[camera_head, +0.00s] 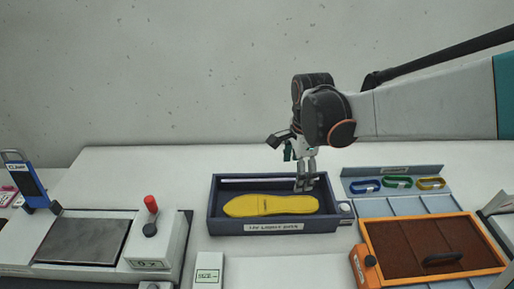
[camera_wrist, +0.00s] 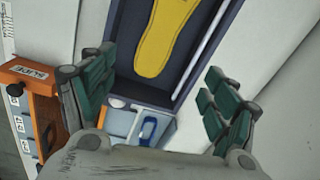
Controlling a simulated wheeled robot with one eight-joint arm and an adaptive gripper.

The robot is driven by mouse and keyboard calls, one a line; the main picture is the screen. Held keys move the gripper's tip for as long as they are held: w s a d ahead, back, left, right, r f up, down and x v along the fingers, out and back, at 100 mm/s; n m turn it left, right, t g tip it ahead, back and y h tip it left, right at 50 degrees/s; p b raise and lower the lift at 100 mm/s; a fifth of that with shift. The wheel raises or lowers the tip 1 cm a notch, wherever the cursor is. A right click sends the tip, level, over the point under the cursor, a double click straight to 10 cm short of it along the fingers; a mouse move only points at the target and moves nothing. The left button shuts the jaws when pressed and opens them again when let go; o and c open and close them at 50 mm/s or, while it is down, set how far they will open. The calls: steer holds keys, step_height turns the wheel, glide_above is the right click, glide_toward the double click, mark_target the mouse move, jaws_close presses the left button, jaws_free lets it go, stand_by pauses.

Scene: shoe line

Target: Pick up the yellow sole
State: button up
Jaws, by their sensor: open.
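The yellow sole (camera_head: 270,206) lies flat inside the dark blue UV light box (camera_head: 222,226), with its long side running left to right in the head view. In the wrist view the sole (camera_wrist: 162,40) shows ahead of the fingers inside the box (camera_wrist: 137,88), its far end cut off by the top edge. My gripper (camera_head: 305,182) is above the right end of the box, near the sole's right end. In the wrist view its green-padded fingers (camera_wrist: 158,98) are spread wide apart with nothing between them.
A white light tube (camera_wrist: 205,50) runs along one inner side of the box. To the right stand an orange-framed tray (camera_head: 372,245) and a rack with blue, green and yellow rings (camera_head: 397,183). A grey plate machine with a red-knobbed lever (camera_head: 151,205) stands at left.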

steer(key=w+f+m, duration=0.1)
steer(key=b, duration=0.3)
glide_above(286, 204)
steer(key=shift+m+g, duration=0.3)
steer(key=f, duration=0.9)
steer(key=shift+w+d, duration=0.15)
steer(key=shift+d, duration=0.2)
steer(key=shift+a+f+b, duration=0.2)
steer(key=shift+f+b, duration=0.35)
steer(key=shift+f, duration=0.8)
steer(key=shift+a+f+b, duration=0.15)
steer(key=shift+f+b, duration=0.4)
steer(key=shift+f, duration=0.8)
steer(key=shift+c, duration=0.2)
steer(key=c, duration=1.4)
steer(key=shift+r, duration=0.15)
